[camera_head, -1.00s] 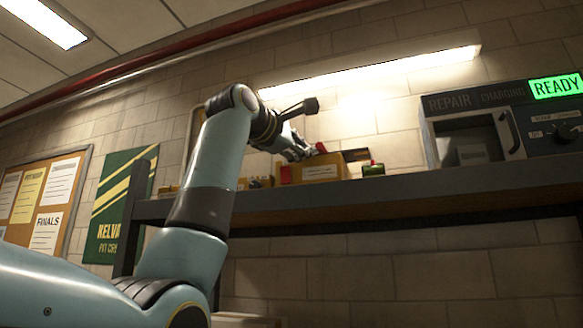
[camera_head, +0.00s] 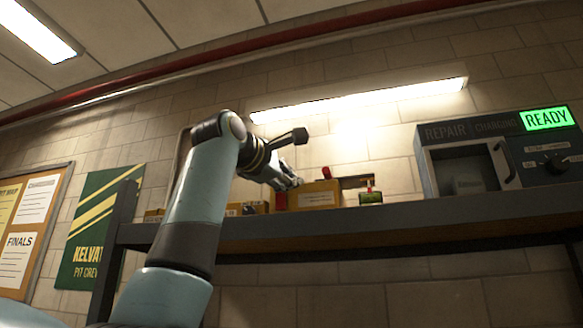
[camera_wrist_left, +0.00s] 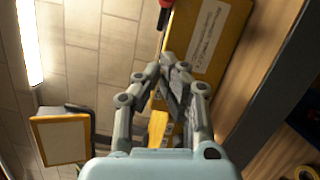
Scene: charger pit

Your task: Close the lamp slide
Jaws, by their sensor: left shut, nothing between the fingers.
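I cannot surely make out the lamp slide. A long lit lamp (camera_head: 360,100) is on the brick wall above the shelf; it also shows in the left wrist view (camera_wrist_left: 29,40). A dark, narrow fitting (camera_head: 354,181) is low on the wall behind the shelf items, partly hidden. My left gripper (camera_head: 296,183) is shut and empty, just left of and close to a yellow labelled box (camera_head: 320,196). In the left wrist view, its fingers (camera_wrist_left: 173,72) meet in front of the box (camera_wrist_left: 212,40); I cannot tell whether they touch it.
The grey shelf (camera_head: 350,220) runs below. A red item (camera_head: 326,172) rises by the box. The repair charging unit (camera_head: 470,160) with a READY sign (camera_head: 547,118) is farther right.

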